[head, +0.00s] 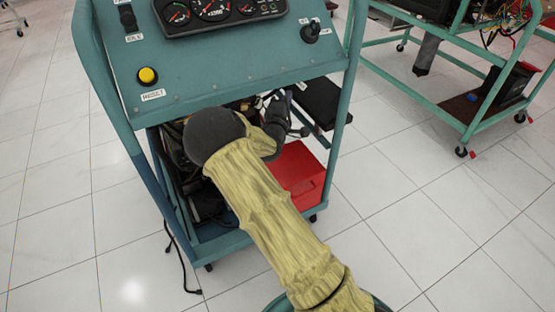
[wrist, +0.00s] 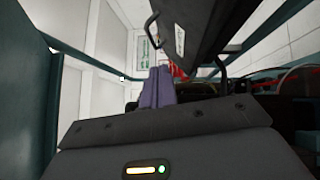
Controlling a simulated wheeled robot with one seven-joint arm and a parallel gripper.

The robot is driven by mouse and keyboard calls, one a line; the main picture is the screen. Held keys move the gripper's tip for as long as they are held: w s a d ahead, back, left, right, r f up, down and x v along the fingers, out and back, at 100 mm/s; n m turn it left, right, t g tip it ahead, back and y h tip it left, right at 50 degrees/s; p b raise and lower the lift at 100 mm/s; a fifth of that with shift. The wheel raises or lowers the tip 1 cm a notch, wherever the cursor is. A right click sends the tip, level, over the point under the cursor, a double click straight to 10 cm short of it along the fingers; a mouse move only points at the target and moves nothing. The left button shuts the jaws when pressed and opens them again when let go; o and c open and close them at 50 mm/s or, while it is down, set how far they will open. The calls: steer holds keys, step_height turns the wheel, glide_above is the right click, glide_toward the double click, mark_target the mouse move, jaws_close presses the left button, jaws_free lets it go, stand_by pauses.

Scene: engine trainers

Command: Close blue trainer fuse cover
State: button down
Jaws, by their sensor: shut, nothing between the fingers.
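The blue trainer (head: 215,65) is a teal wheeled frame with a sloped instrument panel. A flat black panel (head: 320,102), apparently the fuse cover, sticks out at its right side below the panel. In the wrist view a black cover (wrist: 192,35) with a white label and a thin handle hangs tilted at the top, standing open. My gripper (head: 288,98) is under the sloped panel, just left of the black panel. In the wrist view its purple fingers (wrist: 156,86) are together and empty, below and left of the cover. Whether they touch it I cannot tell.
A red box (head: 298,172) sits low in the frame under my arm. Teal frame posts stand on both sides of the opening. A second teal trainer (head: 440,90) stands at the right. A black cable (head: 180,262) lies on the floor at left. The tiled floor is otherwise clear.

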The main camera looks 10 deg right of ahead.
steer(key=w+a+f+p+v, duration=0.15)
steer(key=p+v, duration=0.35)
steer(key=v, duration=0.8)
steer(key=s+d+f+m+g+y, duration=0.2)
steer(key=s+d+m+g+y, duration=0.2)
steer(key=s+m+g+y, duration=0.2)
steer(key=shift+s+f+m+g, duration=0.25)
steer(key=shift+s+m+g, duration=0.7)
steer(key=shift+m+g, duration=0.6)
